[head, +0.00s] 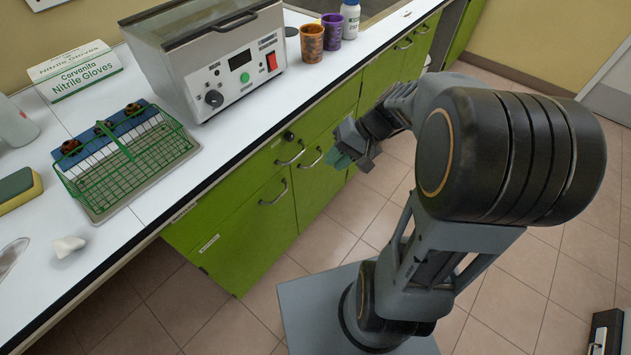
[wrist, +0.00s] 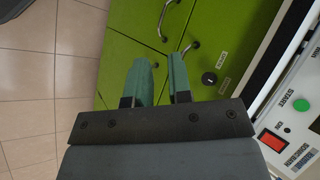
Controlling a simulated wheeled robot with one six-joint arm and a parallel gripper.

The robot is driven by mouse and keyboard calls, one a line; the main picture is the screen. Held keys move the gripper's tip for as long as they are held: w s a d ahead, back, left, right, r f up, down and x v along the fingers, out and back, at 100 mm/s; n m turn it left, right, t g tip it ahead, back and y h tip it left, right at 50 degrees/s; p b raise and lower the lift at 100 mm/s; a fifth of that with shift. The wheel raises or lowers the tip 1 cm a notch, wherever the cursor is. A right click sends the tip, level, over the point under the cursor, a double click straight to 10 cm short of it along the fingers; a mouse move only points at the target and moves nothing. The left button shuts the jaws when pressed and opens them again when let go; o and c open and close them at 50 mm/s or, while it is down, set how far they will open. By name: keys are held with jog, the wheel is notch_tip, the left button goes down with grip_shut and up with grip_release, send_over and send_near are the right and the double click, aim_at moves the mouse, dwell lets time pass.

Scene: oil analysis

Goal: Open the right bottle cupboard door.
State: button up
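Green cupboard fronts with bar handles run under the white counter. In the head view one door (head: 245,225) has a handle (head: 273,192) near its upper right corner. To its right is another green door (head: 318,190) with a handle (head: 311,158) near its top, and my gripper (head: 347,150) is close in front of the fronts near there. In the wrist view my gripper's two teal fingers (wrist: 159,78) are apart with nothing between them. A door handle (wrist: 163,20) and a second handle (wrist: 188,48) lie beyond the fingertips. Which door is the right bottle cupboard is not readable.
A round black lock (wrist: 209,78) sits on the panel near small labels. The tiled floor (head: 345,235) before the cupboards is partly clear.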

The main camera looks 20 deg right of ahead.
jog(key=w+d+f+m+t+y+b, duration=0.1)
jog(key=w+d+f+y+b, duration=0.15)
jog(key=f, duration=0.25)
jog(key=w+d+f+m+t+y+b, duration=0.1)
jog(key=w+f+b, duration=0.15)
jog(key=f, duration=0.25)
jog(key=m+t+y+b, duration=0.2)
jog(key=t+b, duration=0.4)
jog(key=b, duration=0.1)
send_near(316, 161)
jog(key=b+x, duration=0.1)
jog(key=x, duration=0.2)
jog(key=b+x, duration=0.1)
jog(key=x, duration=0.2)
jog(key=b+x, duration=0.1)
jog(key=x, duration=0.3)
jog(key=shift+d+f, duration=0.1)
jog(key=shift+f, duration=0.15)
grip_shut()
